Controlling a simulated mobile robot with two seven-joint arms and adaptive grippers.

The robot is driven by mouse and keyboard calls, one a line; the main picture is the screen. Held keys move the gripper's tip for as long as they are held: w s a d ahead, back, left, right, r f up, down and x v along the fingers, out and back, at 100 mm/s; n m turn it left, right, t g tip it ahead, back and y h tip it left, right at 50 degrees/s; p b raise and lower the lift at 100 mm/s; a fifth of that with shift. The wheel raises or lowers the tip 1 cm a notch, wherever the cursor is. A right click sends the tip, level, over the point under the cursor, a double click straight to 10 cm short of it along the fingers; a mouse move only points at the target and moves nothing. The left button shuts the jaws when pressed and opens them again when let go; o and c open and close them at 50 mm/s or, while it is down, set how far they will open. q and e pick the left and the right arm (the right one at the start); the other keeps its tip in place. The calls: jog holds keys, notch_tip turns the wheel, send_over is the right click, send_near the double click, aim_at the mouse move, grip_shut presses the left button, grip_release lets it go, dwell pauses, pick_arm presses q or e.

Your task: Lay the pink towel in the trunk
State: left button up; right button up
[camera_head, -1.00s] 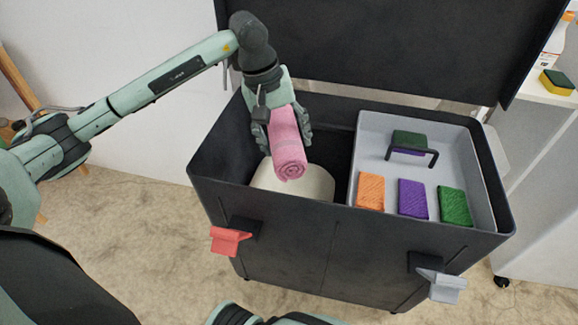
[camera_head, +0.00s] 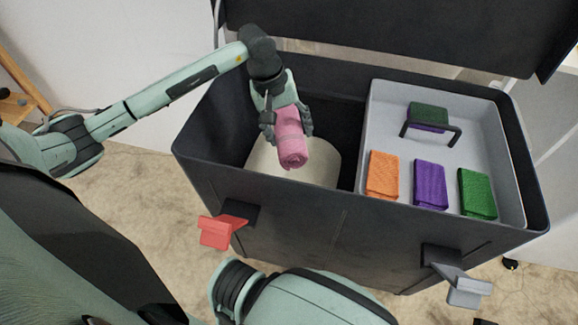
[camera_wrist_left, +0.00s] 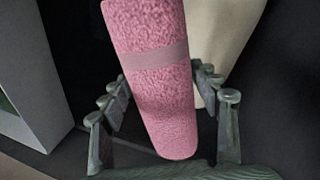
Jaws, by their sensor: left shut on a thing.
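The pink towel (camera_head: 291,140) is rolled up. My left gripper (camera_head: 288,126) is shut on it and holds it over the open left part of the black trunk (camera_head: 290,212). In the left wrist view the towel (camera_wrist_left: 152,75) lies between the two fingers of the left gripper (camera_wrist_left: 163,120). A cream rounded thing (camera_head: 322,165) sits in the trunk below and behind the towel; the towel hides part of it. I cannot tell whether they touch. My right gripper is not in view.
A grey tray (camera_head: 390,110) with a dark handle fills the trunk's right side. It holds orange (camera_head: 383,175), purple (camera_head: 430,184) and green (camera_head: 477,192) folded cloths, and more behind the handle. The lid (camera_head: 400,30) is open. Red (camera_head: 222,228) and grey (camera_head: 462,285) latches hang in front.

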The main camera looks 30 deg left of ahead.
pick_arm(q)
jog(key=x, duration=0.3)
jog(key=s+a+x, duration=0.1)
jog(key=x, duration=0.2)
jog(key=a+x, duration=0.1)
jog(key=x, duration=0.2)
jog(key=shift+d+f, duration=0.15)
jog(key=shift+f, duration=0.55)
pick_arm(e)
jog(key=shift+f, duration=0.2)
pick_arm(q)
jog(key=shift+f, duration=0.1)
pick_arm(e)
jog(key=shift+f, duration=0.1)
pick_arm(q)
jog(key=shift+f, duration=0.25)
jog(key=o, duration=1.2)
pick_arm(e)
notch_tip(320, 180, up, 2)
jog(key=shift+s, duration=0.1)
